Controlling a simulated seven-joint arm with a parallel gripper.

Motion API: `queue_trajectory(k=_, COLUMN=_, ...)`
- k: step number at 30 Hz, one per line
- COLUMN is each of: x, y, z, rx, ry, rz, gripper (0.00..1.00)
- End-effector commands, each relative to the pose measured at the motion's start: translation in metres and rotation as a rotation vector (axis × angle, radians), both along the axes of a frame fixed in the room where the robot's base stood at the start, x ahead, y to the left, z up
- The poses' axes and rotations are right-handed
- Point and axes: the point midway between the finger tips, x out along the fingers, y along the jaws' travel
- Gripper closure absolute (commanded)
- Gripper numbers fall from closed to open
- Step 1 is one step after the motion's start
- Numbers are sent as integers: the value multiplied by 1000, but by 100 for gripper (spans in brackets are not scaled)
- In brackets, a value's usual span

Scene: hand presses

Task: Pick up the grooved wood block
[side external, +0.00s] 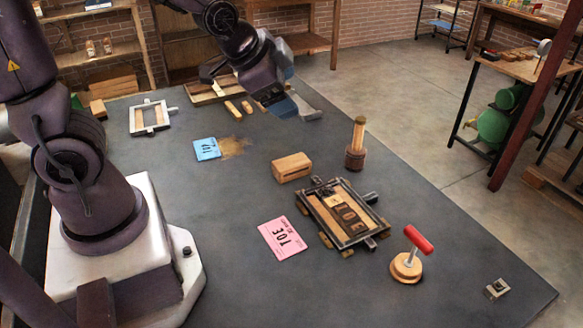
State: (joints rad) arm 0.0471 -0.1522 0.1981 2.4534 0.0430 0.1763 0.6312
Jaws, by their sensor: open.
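A light wood block (292,168) with a dark line along its side, which looks like the groove, lies on the dark table near the middle of the side external view. It sits just behind the framed press bed and is fully in sight. My gripper (277,103) is open, at the far side of the table, up and left of the block in the picture. It is well apart from the block. Its fingertips are small and partly hidden, and I see nothing held between them.
A press frame with letter blocks (345,212) stands in front of the block, with a pink card (282,238) beside it. A wooden-handled tool (356,145) stands right of the block, and a red-handled one (410,255) nearer. A blue card (207,149) lies left. The front table is mostly clear.

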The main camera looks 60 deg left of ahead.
Motion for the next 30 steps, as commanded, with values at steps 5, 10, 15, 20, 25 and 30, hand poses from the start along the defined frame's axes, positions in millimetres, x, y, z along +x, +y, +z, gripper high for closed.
queue_trajectory(k=5, x=35, y=33, z=-59, rx=280, ry=-24, rz=-190, gripper=17)
queue_trajectory(k=10, x=51, y=65, z=-109, rx=598, ry=-29, rz=-399, gripper=17)
queue_trajectory(k=15, x=52, y=92, z=-154, rx=945, ry=-12, rz=-644, gripper=17)
queue_trajectory(k=20, x=40, y=109, z=-189, rx=1282, ry=9, rz=-911, gripper=17)
queue_trajectory(k=25, x=22, y=116, z=-215, rx=1594, ry=9, rz=-1185, gripper=17)
queue_trajectory(k=30, x=1, y=114, z=-232, rx=1852, ry=-23, rz=-1427, gripper=17)
